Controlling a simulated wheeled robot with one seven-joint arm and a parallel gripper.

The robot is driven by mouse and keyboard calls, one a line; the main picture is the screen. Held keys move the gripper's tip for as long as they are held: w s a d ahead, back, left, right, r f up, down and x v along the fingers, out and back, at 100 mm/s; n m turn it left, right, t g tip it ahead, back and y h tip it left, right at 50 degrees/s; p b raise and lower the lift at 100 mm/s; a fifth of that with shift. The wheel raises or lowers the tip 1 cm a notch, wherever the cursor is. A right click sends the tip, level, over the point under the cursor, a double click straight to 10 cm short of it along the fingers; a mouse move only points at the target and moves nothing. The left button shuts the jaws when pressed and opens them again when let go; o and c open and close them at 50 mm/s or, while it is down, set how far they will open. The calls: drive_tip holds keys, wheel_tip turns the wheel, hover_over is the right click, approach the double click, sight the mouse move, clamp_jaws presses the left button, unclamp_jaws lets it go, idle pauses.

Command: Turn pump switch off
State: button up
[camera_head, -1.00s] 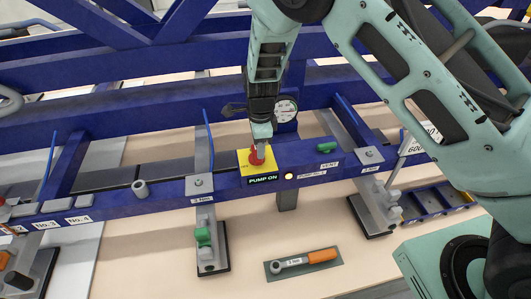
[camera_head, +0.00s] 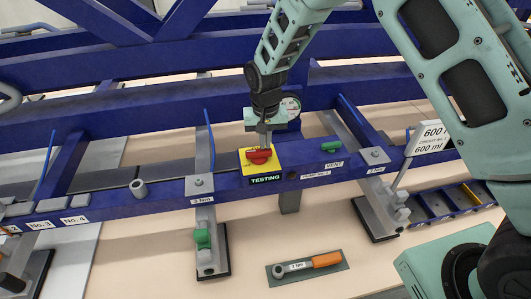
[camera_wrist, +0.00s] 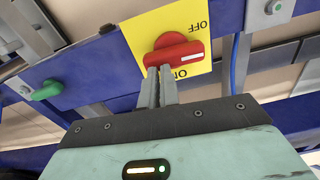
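The pump switch is a red knob (camera_head: 259,156) on a yellow plate (camera_head: 244,164) on the blue beam. The display (camera_head: 265,179) below it reads TESTING. In the wrist view the red knob (camera_wrist: 172,52) lies sideways, its white mark pointing right, between the OFF and ON lettering on the yellow plate (camera_wrist: 143,24). My gripper (camera_head: 263,143) is at the knob from above. In the wrist view my gripper (camera_wrist: 160,71) has its two fingers close together, tips at the knob's near edge, not around it. Whether they touch is hard to tell.
A round gauge (camera_head: 292,107) is partly hidden behind my gripper. A green handle (camera_head: 331,146) marked VENT is to the right of the switch. An orange-handled torque tool (camera_head: 326,260) lies on a mat below. A 600 ml sign (camera_head: 428,138) stands at right.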

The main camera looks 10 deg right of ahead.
sight(255, 152)
drive_tip(key=shift+s+a+f+p, duration=0.15)
drive_tip(key=shift+s+f+p, duration=0.1)
drive_tip(key=shift+s+f, duration=0.25)
drive_tip(key=shift+s+a+f+p, duration=0.15)
drive_tip(key=shift+s+f+p, duration=0.1)
drive_tip(key=shift+f, duration=0.35)
drive_tip(key=o, duration=0.5)
drive_tip(key=a+r, duration=0.1)
drive_tip(key=r+p, duration=0.1)
drive_tip(key=a+r+p, duration=0.1)
drive_tip(key=shift+w+a+r, duration=0.1)
drive_tip(key=shift+w+a, duration=0.15)
drive_tip(key=shift+a, duration=0.1)
drive_tip(key=shift+d+r+p, duration=0.2)
drive_tip(key=shift+r+p, duration=0.65)
drive_tip(key=shift+r, duration=0.35)
drive_tip(key=shift+w+d+r, duration=0.15)
drive_tip(key=shift+d+r, duration=0.05)
drive_tip(key=shift+d, duration=0.15)
